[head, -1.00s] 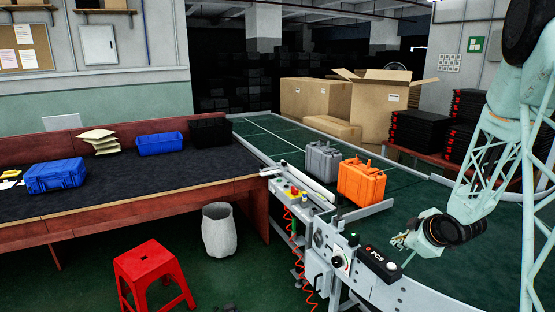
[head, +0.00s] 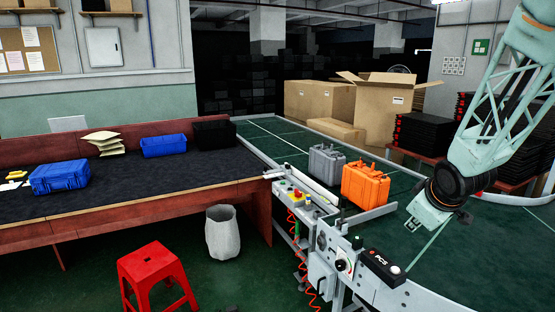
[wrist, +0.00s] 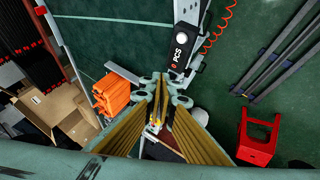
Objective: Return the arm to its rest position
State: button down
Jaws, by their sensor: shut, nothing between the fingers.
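My arm comes down from the upper right of the head view, pale green with a lattice link. My gripper (head: 413,226) is at its lower end, small in this view, above the conveyor's right part and right of the PCS control box. It is shut and empty, clear of the cases. In the wrist view the gripper's gold and pale green parts fill the lower middle.
An orange case (head: 365,186) and a grey case (head: 326,161) stand on the green conveyor (head: 290,146). The PCS box (head: 384,268) sits on its near edge. Cardboard boxes (head: 378,110) and stacked black cases (head: 418,134) stand behind. A red stool (head: 158,272) is at front left.

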jog(key=s+a+r+m+g, duration=0.1)
jog(key=s+a+r, duration=0.25)
jog(key=s, duration=0.35)
jog(key=s+a+r+m, duration=0.2)
jog(key=s+r, duration=0.3)
jog(key=s, duration=0.1)
jog(key=s+a+r+m+g, duration=0.1)
jog(key=s+a+r, duration=0.25)
jog(key=s, duration=0.35)
jog(key=s+a+r+m, duration=0.1)
jog(key=s+a, duration=0.4)
jog(key=s, duration=0.8)
jog(key=s+a+r+m+g+y, duration=0.1)
jog(key=s+a, duration=0.5)
jog(key=s, duration=0.6)
jog(key=shift+s+r+m+g+y, duration=0.35)
jog(key=shift+r+m, duration=0.15)
jog(key=shift+r, duration=0.25)
jog(key=c, duration=3.4)
grip_release()
jog(key=shift+c, duration=0.2)
